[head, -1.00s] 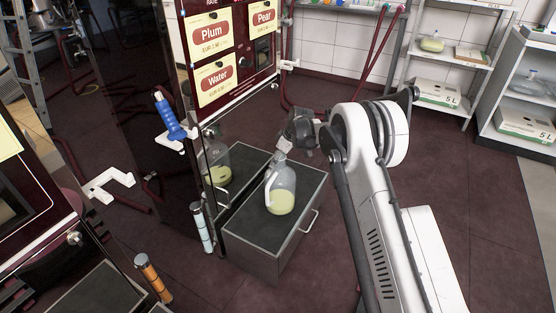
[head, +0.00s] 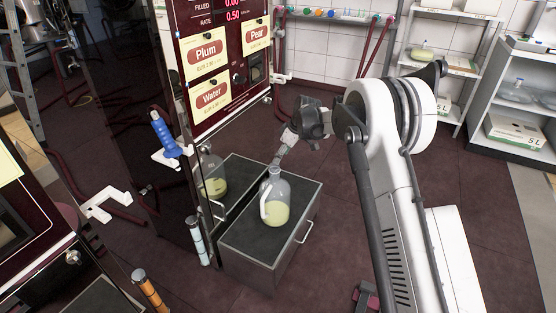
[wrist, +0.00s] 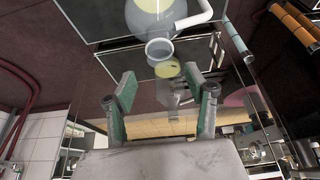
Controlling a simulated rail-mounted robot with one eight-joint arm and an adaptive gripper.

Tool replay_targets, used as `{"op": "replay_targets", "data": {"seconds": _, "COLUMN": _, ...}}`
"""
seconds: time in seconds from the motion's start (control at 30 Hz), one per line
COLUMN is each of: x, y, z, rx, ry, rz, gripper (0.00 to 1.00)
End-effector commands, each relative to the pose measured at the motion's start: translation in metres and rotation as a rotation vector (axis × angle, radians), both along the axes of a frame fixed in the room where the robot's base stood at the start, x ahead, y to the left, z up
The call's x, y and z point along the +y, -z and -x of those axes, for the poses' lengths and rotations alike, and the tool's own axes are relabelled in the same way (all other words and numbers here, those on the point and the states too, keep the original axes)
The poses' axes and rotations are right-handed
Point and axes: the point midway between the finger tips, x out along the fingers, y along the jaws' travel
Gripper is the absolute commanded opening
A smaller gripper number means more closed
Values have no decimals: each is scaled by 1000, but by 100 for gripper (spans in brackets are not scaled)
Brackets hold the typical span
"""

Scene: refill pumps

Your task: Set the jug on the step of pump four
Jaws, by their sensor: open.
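The jug (head: 275,203) is clear with a white handle and holds pale yellow-green liquid. It stands upright on the dark top of the step (head: 250,240), a grey box in front of the pump. The pump (head: 215,60) carries Plum, Pear and Water labels; I cannot read its number. My gripper (head: 283,157) is just above and behind the jug, open and empty. In the wrist view the jug's open mouth (wrist: 160,50) lies beyond the spread green-padded fingers (wrist: 165,92), apart from them. A reflection of the jug shows in the pump's glossy side.
A blue nozzle (head: 165,134) sits in a white holder on the pump's side. An orange-banded post (head: 150,290) and a pale-blue-banded post (head: 198,240) stand nearby. White shelves (head: 520,90) with boxes are at the right.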

Motion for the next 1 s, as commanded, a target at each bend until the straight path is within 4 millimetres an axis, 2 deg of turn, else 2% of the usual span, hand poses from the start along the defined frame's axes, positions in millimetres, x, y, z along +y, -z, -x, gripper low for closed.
{"op": "replay_targets", "data": {"seconds": 0.33, "x": -4, "y": -10, "z": 2, "rx": -1, "ry": 4, "rz": 0, "gripper": 50}}
{"op": "replay_targets", "data": {"seconds": 0.43, "x": -9, "y": -24, "z": 7, "rx": -3, "ry": 23, "rz": 2, "gripper": 50}}
{"op": "replay_targets", "data": {"seconds": 0.67, "x": -38, "y": -94, "z": 37, "rx": -12, "ry": 145, "rz": 9, "gripper": 50}}
{"op": "replay_targets", "data": {"seconds": 0.8, "x": -58, "y": -137, "z": 64, "rx": -21, "ry": 232, "rz": 11, "gripper": 50}}
{"op": "replay_targets", "data": {"seconds": 1.0, "x": -87, "y": -191, "z": 112, "rx": -35, "ry": 354, "rz": 10, "gripper": 50}}
